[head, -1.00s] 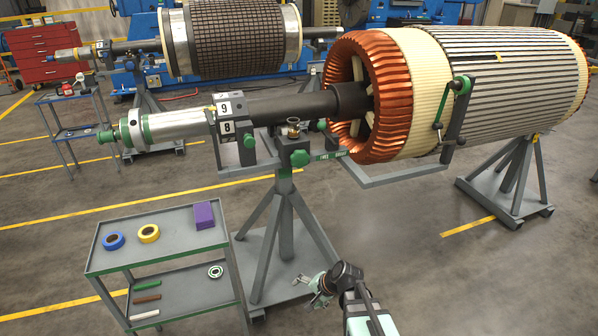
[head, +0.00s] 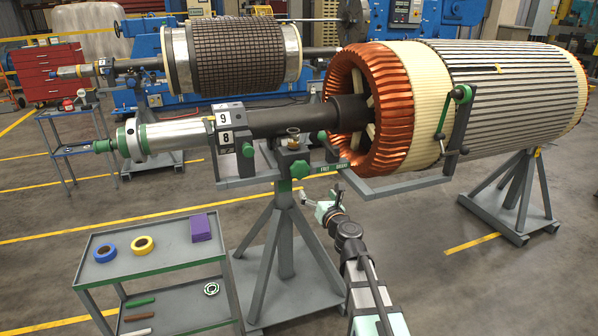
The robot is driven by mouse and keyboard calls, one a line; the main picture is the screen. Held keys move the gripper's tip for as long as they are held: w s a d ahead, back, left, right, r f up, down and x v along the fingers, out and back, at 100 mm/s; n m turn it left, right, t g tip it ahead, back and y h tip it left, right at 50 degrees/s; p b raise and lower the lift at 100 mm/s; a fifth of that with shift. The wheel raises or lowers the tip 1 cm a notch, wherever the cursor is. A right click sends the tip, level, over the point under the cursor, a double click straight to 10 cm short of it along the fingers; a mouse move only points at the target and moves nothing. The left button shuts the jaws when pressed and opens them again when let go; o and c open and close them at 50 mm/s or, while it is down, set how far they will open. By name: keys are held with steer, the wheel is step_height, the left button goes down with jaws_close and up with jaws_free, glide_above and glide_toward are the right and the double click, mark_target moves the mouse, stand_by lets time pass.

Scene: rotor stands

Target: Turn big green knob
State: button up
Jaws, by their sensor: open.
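The big green knob (head: 300,169) is star-shaped and sits on the front of the near rotor stand (head: 284,240), under a small brass-coloured cup. My gripper (head: 306,200) is just below and slightly right of the knob in the picture, in front of the stand's legs. It is open, small in view, with nothing seen between its fingers. It looks apart from the knob; the exact depth gap is hard to tell.
Smaller green knobs (head: 248,150) sit nearby. A grey crossbar (head: 395,182) runs right of the knob beneath the copper-wound rotor (head: 400,100). A grey cart (head: 150,262) with tape rolls and a purple block stands left.

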mark_target(301, 172)
steer(key=x, duration=1.7)
steer(key=shift+a, duration=0.15)
steer(key=c, duration=1.2)
